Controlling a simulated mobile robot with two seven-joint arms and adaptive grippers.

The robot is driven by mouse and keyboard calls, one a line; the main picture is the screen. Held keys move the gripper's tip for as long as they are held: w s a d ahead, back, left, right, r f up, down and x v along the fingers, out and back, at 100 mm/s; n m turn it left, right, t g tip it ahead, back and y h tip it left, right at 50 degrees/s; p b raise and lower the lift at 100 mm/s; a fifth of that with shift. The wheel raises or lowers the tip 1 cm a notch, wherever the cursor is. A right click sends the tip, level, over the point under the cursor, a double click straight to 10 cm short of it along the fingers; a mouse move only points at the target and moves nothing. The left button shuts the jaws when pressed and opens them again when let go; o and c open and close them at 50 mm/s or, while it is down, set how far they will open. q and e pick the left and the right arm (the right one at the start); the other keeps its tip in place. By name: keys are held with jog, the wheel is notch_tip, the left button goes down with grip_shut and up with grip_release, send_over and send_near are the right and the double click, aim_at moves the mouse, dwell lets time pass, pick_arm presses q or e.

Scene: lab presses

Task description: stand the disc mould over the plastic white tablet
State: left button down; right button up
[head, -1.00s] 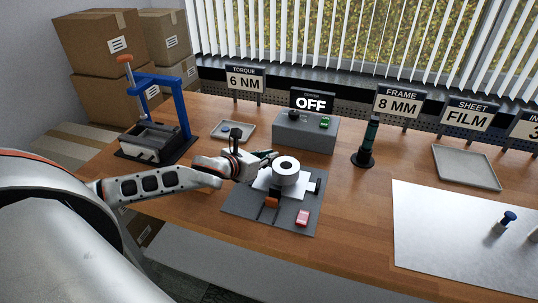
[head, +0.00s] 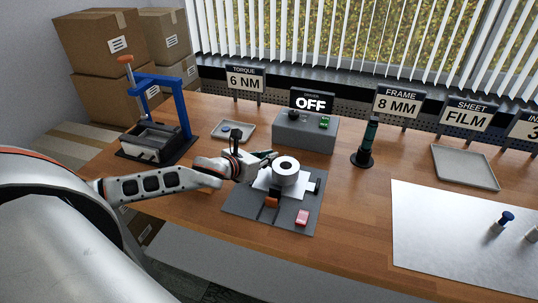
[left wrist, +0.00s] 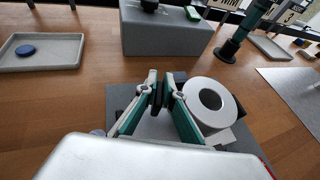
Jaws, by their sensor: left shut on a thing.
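The ring also shows in the left wrist view (left wrist: 197,108). My left gripper (head: 272,157) is at the ring's left side; its fingertips (left wrist: 161,90) are closed on a narrow dark piece beside the ring, apparently its grip. The join is hidden by the fingers. I cannot make out the white tablet apart from the plate and ring. My right gripper is out of view.
A grey driver box (head: 305,135) stands behind, a blue press (head: 158,150) at left, a green-black tool (head: 368,145) at right. Bare wood lies right of the mat.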

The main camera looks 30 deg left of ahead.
pick_arm(q)
jog(key=shift+r, duration=0.1)
dwell(0.4)
jog(key=shift+p, duration=0.45)
jog(key=shift+f+b, duration=0.45)
jog(key=shift+f, duration=0.5)
dwell(0.4)
jog(key=c, duration=2.1)
grip_release()
jog(key=shift+f, duration=0.15)
jog(key=v, duration=1.2)
